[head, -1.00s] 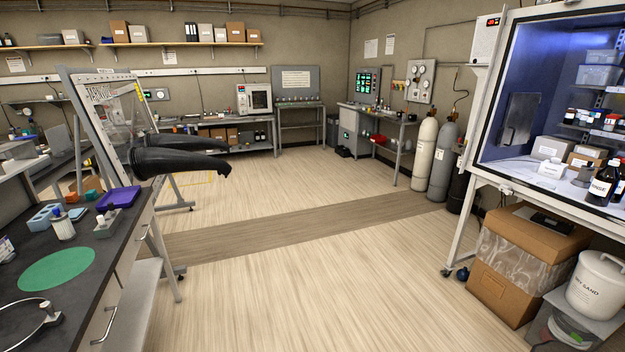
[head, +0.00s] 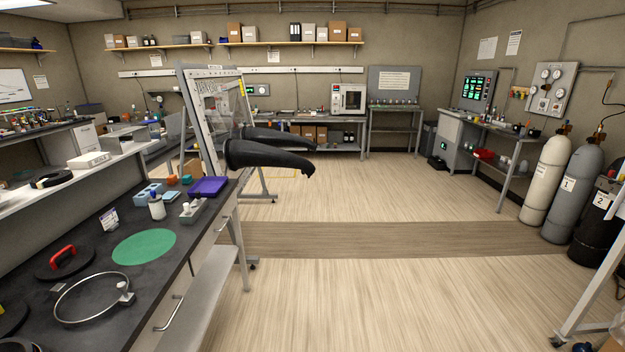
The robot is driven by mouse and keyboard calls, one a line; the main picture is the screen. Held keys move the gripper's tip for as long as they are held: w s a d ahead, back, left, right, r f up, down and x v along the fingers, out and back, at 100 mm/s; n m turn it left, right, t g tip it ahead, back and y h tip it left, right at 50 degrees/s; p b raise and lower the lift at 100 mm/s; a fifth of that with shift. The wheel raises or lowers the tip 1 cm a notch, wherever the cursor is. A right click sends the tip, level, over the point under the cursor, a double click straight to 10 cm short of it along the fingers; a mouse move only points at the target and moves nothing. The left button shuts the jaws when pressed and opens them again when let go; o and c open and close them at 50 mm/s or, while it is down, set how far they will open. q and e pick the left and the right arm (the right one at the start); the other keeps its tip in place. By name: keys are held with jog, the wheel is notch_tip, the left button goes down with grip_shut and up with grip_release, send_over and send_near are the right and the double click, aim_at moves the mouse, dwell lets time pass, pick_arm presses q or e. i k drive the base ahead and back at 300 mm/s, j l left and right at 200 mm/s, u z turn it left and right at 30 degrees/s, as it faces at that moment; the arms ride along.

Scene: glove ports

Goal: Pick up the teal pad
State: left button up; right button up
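A flat, round teal-green pad (head: 145,247) lies on the dark top of the bench at the left in the head view. It lies flat and nothing covers it. Neither of my grippers shows in the head view, so I cannot see their state or where they are relative to the pad.
The black bench top (head: 75,242) also carries a metal ring (head: 68,290), a black disc with a red handle (head: 67,262), a white bottle (head: 157,208) and a purple tray (head: 208,187). Black gloves (head: 268,157) stick out from a clear panel beyond. The wooden floor (head: 360,285) is clear.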

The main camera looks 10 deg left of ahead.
aim_at(186, 178)
jog(key=i+u, duration=0.25)
jog(key=u, duration=0.2)
jog(key=i+u, duration=0.2)
jog(key=u, duration=0.2)
jog(key=i+j+u, duration=0.1)
jog(key=i+u, duration=0.4)
jog(key=i+j, duration=0.05)
jog(key=i, duration=0.05)
